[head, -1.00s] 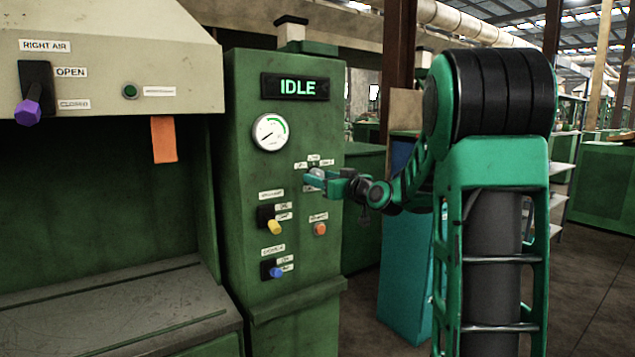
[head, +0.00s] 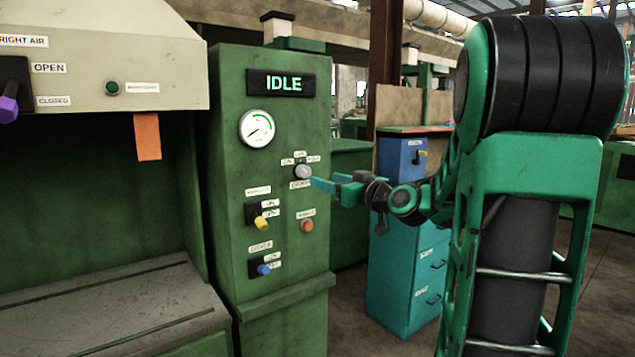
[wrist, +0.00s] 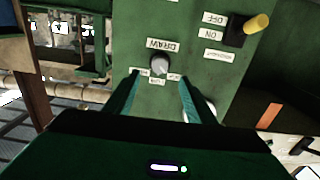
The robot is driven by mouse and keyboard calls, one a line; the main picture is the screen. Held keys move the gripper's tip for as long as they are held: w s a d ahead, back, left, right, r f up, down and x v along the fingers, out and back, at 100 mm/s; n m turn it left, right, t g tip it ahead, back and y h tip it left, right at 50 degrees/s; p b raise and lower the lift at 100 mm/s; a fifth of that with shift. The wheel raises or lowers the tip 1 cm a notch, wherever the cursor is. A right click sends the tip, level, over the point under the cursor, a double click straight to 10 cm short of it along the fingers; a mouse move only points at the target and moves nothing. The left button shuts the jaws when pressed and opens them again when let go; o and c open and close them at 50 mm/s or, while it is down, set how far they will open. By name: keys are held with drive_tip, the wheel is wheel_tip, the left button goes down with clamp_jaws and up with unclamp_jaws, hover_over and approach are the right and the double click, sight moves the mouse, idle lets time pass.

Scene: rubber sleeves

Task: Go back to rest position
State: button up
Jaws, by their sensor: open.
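My gripper (head: 322,183) is open and empty, in front of the green control panel (head: 230,150), just right of a grey selector knob (head: 303,172). In the wrist view the same knob (wrist: 159,64) shows beyond and between the two teal fingertips of my gripper (wrist: 158,80), and the fingers look apart from it. The label beside the knob reads "DRAW" in the wrist view. My green and black arm fills the right side of the head view.
The panel also carries an "IDLE" display (head: 283,83), a gauge (head: 257,128), a yellow switch (head: 261,223), an orange button (head: 307,226) and a blue switch (head: 264,269). A teal cabinet (head: 390,285) stands behind my arm. A grey worktable (head: 130,300) is at left.

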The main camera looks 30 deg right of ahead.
drive_tip(key=shift+s, duration=0.4)
drive_tip(key=s+a+f+m+g, duration=0.1)
drive_tip(key=s+a+f+g, duration=0.3)
drive_tip(key=f, duration=0.4)
drive_tip(key=s+a+f+g, duration=0.2)
drive_tip(key=s+f+g, duration=0.2)
drive_tip(key=s+f, duration=0.3)
drive_tip(key=s+a+f+m+g, duration=0.1)
drive_tip(key=s+f+m+g, duration=0.2)
drive_tip(key=s, duration=0.9)
drive_tip(key=s+a+f+m+g, duration=0.2)
drive_tip(key=s+f+g, duration=0.4)
drive_tip(key=s, duration=0.6)
drive_tip(key=shift+s+f+m+g, duration=0.2)
drive_tip(key=shift+s+m+g, duration=0.1)
drive_tip(key=shift+m+g, duration=0.25)
drive_tip(key=shift+a, duration=0.1)
drive_tip(key=c, duration=0.4)
drive_tip(key=shift+c, duration=0.4)
